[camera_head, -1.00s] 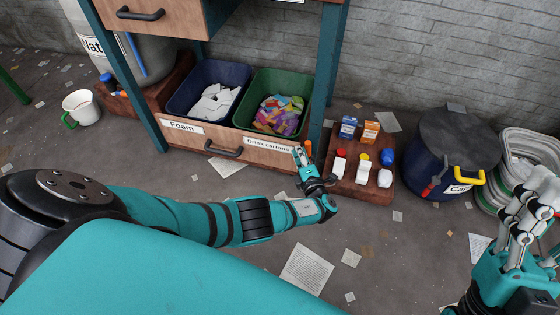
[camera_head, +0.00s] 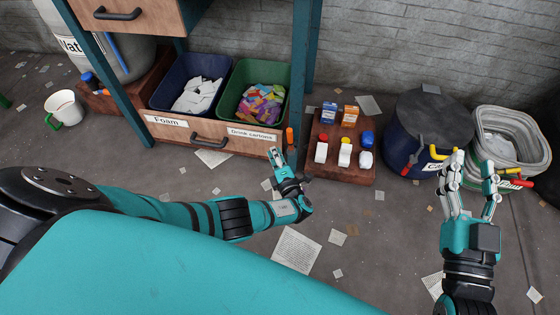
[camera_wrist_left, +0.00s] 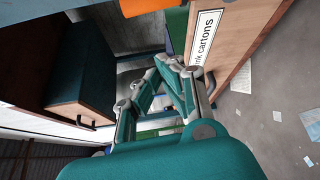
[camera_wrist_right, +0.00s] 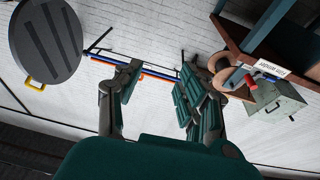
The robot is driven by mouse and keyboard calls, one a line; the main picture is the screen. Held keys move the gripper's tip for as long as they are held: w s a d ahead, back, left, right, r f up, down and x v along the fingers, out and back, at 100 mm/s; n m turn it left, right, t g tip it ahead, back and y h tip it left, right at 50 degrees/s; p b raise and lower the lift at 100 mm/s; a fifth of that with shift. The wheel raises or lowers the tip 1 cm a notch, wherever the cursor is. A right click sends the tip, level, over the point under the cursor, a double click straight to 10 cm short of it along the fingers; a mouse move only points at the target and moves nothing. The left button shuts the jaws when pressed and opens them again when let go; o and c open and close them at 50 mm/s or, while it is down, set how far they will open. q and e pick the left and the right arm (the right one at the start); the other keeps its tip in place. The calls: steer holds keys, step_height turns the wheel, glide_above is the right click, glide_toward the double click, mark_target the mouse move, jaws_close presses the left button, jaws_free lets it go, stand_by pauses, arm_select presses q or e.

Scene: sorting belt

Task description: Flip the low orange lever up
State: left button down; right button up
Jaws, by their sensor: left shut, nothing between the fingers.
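The low orange lever (camera_head: 290,136) stands upright at the right end of the drawer front, beside the table leg in the head view. An orange piece (camera_wrist_left: 148,6), probably the lever, shows at the top edge of the left wrist view. My left gripper (camera_head: 274,153) is shut and empty. Its tips are just left of and below the lever in the head view, with a small gap in the picture. My right gripper (camera_head: 471,168) is open and empty, far to the right, in front of the bins.
The drawer front (camera_head: 208,146) carries the Foam and Drink cartons labels, under a blue bin (camera_head: 163,92) and a green bin (camera_head: 281,118). A low wooden platform (camera_head: 335,173) with bottles and small boxes stands right of the lever. The floor in front has scattered papers.

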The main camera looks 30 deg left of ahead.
arm_select(q)
steer(key=shift+p+v, duration=0.45)
steer(key=shift+v, duration=1.7)
arm_select(e)
steer(key=shift+d+f+g+h, duration=0.2)
steer(key=shift+f+g, duration=0.4)
steer(key=shift+f, duration=0.35)
steer(key=shift+d+f+g+h, duration=0.1)
steer(key=shift+f+g+h, duration=0.1)
steer(key=shift+f+g, duration=0.6)
steer(key=shift+d+f+g+h, duration=0.2)
steer(key=shift+f+g, duration=0.2)
steer(key=shift+f, duration=0.7)
arm_select(q)
steer(key=shift+f, duration=0.1)
arm_select(e)
steer(key=shift+a, duration=0.1)
